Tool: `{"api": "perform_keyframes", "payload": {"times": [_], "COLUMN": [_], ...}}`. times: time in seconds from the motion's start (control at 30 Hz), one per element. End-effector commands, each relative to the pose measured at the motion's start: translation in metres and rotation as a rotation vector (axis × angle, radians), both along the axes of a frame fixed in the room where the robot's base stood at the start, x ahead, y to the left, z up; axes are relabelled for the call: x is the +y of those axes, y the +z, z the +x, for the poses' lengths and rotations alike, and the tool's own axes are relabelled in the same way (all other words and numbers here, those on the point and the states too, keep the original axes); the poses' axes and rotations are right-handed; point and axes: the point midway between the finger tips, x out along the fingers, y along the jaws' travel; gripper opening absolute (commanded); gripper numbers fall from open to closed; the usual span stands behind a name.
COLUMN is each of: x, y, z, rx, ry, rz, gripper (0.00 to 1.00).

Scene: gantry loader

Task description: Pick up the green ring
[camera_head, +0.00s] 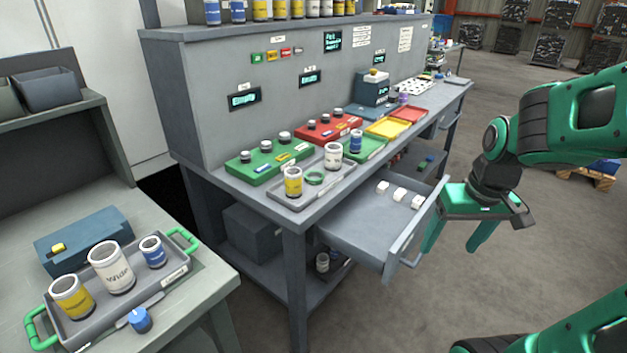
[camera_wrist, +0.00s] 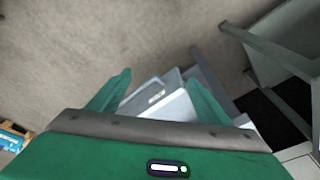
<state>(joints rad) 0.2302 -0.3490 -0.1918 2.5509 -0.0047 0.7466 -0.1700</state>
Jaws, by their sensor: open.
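The green ring (camera_head: 314,178) lies on a grey tray (camera_head: 322,185) at the near end of the long workbench. It sits between a yellow-banded can (camera_head: 293,182) and a white can (camera_head: 333,156). My gripper (camera_head: 452,240) is open and empty, with its fingers pointing down. It hangs over the floor to the right of the bench, just beyond the open drawer's front. In the wrist view my gripper (camera_wrist: 157,92) has its two fingers spread, with part of the drawer (camera_wrist: 160,98) showing between them. The ring is not visible in the wrist view.
The open drawer (camera_head: 350,232) holds several small white blocks and juts out between my gripper and the bench. Green, red and yellow trays line the bench top. A side table at left holds a tray (camera_head: 125,293) of cans.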

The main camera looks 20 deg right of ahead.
Motion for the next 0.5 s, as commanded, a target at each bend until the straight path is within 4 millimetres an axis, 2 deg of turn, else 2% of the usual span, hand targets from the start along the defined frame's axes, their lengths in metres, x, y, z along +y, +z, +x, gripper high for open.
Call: {"api": "perform_keyframes", "payload": {"times": [0.03, 0.2, 0.4, 0.5], "x": [0.006, 0.041, 0.092, 0.112], "y": [-0.009, -0.027, -0.035, -0.033], "z": [0.028, 0.122, 0.214, 0.250], "rx": [-0.048, -0.273, -0.571, -0.715], "ry": [0.082, 0.337, 0.524, 0.560], "rz": [-0.003, 0.002, 0.029, 0.040], "gripper": [0.72, 0.72, 0.72, 0.72]}}
